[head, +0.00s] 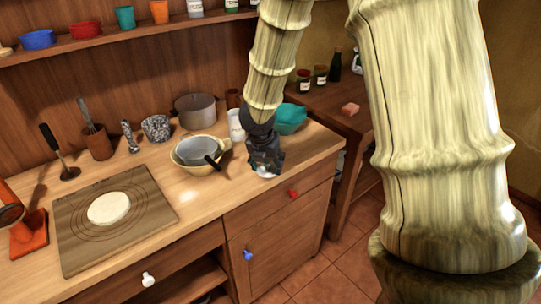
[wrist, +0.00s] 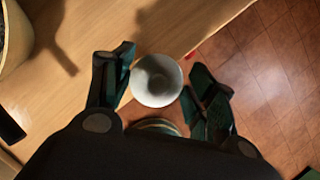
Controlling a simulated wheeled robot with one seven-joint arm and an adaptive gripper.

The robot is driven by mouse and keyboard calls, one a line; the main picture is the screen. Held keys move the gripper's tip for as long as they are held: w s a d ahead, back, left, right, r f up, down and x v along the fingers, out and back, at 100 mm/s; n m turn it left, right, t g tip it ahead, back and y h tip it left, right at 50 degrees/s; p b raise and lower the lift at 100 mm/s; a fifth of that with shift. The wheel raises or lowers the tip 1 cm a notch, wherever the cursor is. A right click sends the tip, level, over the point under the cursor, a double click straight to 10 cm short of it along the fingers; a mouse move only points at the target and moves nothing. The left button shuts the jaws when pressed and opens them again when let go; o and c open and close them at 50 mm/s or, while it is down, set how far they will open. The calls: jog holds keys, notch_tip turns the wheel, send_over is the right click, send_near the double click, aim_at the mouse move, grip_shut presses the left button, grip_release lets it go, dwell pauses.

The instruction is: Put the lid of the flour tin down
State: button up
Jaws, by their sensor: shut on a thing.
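My gripper (head: 265,166) is low over the right part of the wooden counter, near its front edge. It is shut on a small white round piece, which I take as the lid (head: 267,174). In the wrist view the lid (wrist: 157,80) is a pale round shape between the two fingertips (wrist: 161,78). I cannot tell whether it touches the counter. A white tin (head: 236,124), probably the flour tin, stands behind my gripper, partly hidden by my arm. Its label and top are not clear. A ringed round edge (wrist: 157,126) shows below the lid, mostly hidden by my gripper.
The counter's front edge (wrist: 222,38) is close. A board (head: 75,230) with dough lies left. Bare counter (head: 205,203) shows between.

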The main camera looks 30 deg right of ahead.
jog(key=w+d+p, duration=0.1)
jog(key=w, duration=0.1)
jog(key=w+d, duration=0.2)
jog(key=w+d+p, duration=0.1)
jog(key=w+d, duration=0.1)
jog(key=shift+d+f+p, duration=0.25)
jog(key=shift+f+p, duration=0.05)
jog(key=shift+f, duration=1.8)
jog(key=shift+f, duration=0.15)
jog(key=o, duration=0.8)
jog(key=shift+o, duration=0.2)
jog(key=shift+r+p, duration=0.25)
jog(key=shift+p, duration=0.05)
jog(key=v, duration=1.1)
jog(key=shift+a+r+b, duration=0.15)
jog(key=shift+r+b, duration=0.2)
jog(key=shift+b, duration=0.05)
jog(key=shift+s, duration=0.15)
